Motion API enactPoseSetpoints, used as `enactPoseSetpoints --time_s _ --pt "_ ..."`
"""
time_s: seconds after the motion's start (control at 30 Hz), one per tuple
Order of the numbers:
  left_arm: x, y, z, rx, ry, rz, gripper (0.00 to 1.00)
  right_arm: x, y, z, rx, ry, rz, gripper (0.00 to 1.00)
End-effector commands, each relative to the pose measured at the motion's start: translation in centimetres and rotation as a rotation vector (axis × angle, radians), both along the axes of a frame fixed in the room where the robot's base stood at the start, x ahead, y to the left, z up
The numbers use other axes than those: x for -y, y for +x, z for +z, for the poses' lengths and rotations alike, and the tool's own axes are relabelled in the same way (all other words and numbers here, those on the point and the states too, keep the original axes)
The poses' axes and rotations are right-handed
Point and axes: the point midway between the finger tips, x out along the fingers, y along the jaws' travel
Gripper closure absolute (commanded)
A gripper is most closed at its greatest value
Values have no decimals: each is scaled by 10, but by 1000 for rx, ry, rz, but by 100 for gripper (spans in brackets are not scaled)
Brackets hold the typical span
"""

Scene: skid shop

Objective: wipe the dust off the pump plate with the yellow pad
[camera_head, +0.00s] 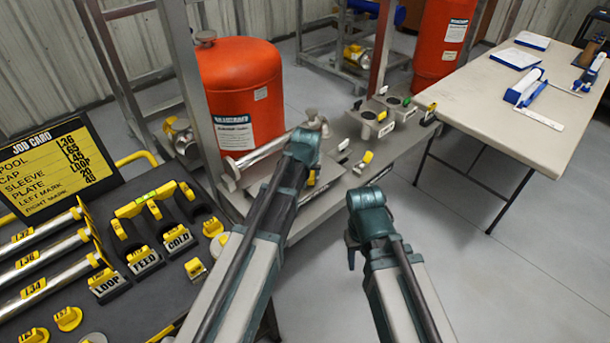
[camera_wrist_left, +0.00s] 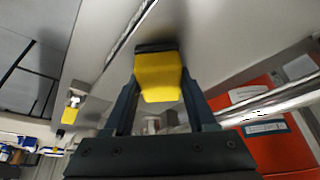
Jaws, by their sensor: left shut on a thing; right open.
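The yellow pad (camera_wrist_left: 159,78) with a dark backing is held between the two fingers of my left gripper (camera_wrist_left: 158,92) in the left wrist view. A pale grey flat surface (camera_wrist_left: 235,35) lies just beyond the pad; I cannot tell whether they touch. In the head view my left wrist is over the grey skid deck (camera_head: 318,208) beside the red tank, and hides its gripper and most of the pad. I cannot make out the pump plate's outline or its dust. My right gripper (camera_head: 352,256) is open and empty, in front of the skid, its fingers mostly hidden.
A dark bench with tubes, yellow parts and a job card (camera_head: 50,165) is at left. A pale table (camera_head: 500,105) stands right; floor between is clear.

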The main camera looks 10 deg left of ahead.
Motion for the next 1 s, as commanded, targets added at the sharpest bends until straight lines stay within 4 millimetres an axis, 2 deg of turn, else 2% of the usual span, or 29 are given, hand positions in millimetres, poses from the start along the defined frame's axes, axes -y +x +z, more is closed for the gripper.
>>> enactPoseSetpoints --time_s 0.53,0.77,1.0 --pt "-33 27 2 3 3 6 88 0 0 2 0 0 0 50" --pt "-34 27 2 3 3 3 88 0 0 2 0 0 0 50" --pt "-25 39 0 3 3 4 88 0 0 -1 0 0 0 50"
